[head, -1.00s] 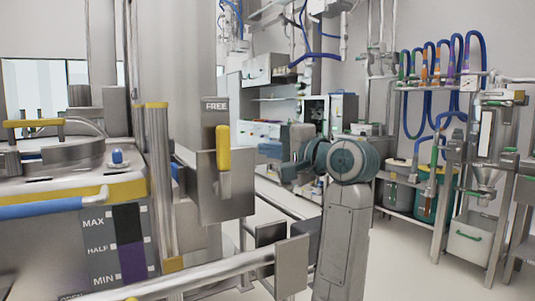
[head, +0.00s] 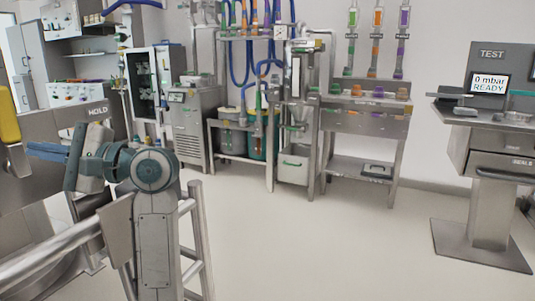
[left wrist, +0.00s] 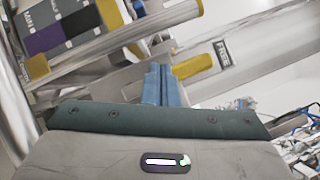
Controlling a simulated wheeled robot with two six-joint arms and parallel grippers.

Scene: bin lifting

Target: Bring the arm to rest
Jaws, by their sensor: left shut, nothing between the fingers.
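My left gripper (head: 47,152) is at the left of the head view, its blue fingers pointing left. The fingers (left wrist: 156,85) are together and empty in the left wrist view. My left arm is bent at the elbow, beside a metal rail. A yellow lever (head: 9,117) on a grey plate marked HOLD (head: 98,111) is at the left edge, beyond the fingers. In the left wrist view the yellow lever (left wrist: 192,65) lies near a FREE label (left wrist: 222,53), apart from the fingers. My right gripper is not in view.
Metal rails (head: 50,248) run close by my left arm at lower left. A TEST station (head: 490,150) stands at right. A bench (head: 365,122) and a rack (head: 240,150) line the back wall. The pale floor (head: 330,240) between is clear.

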